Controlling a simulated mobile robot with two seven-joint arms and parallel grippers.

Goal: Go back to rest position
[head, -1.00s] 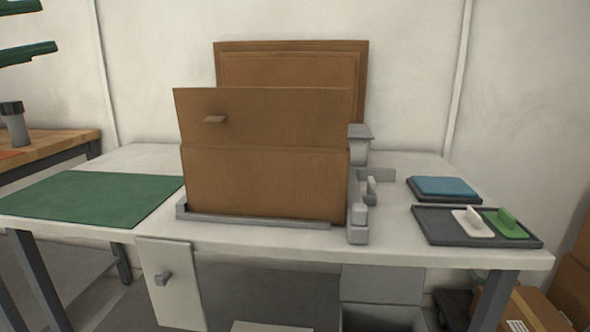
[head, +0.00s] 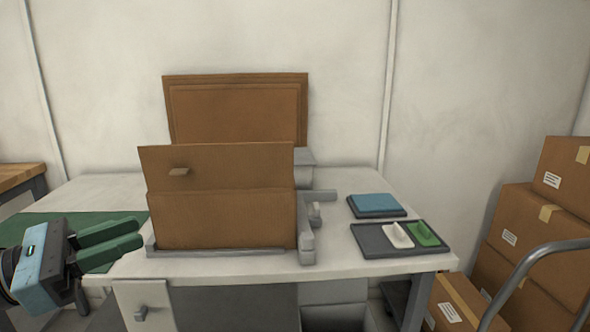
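My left gripper (head: 122,238) comes in from the left edge in the head view, with a blue body and green fingers. It is over the left part of the white table (head: 380,266), in front of the green mat (head: 25,224). Its two fingers look slightly apart, with nothing visible between them. A brown cardboard box (head: 222,218) with a raised front flap stands in a grey frame in the middle of the table, to the right of the gripper. My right gripper is not in view.
A dark tray (head: 366,240) holds a white and a green tool. A blue pad (head: 376,202) lies behind it. Stacked cartons (head: 525,240) and a grey metal rail (head: 520,276) stand at the right. A wooden bench (head: 18,176) is at the far left.

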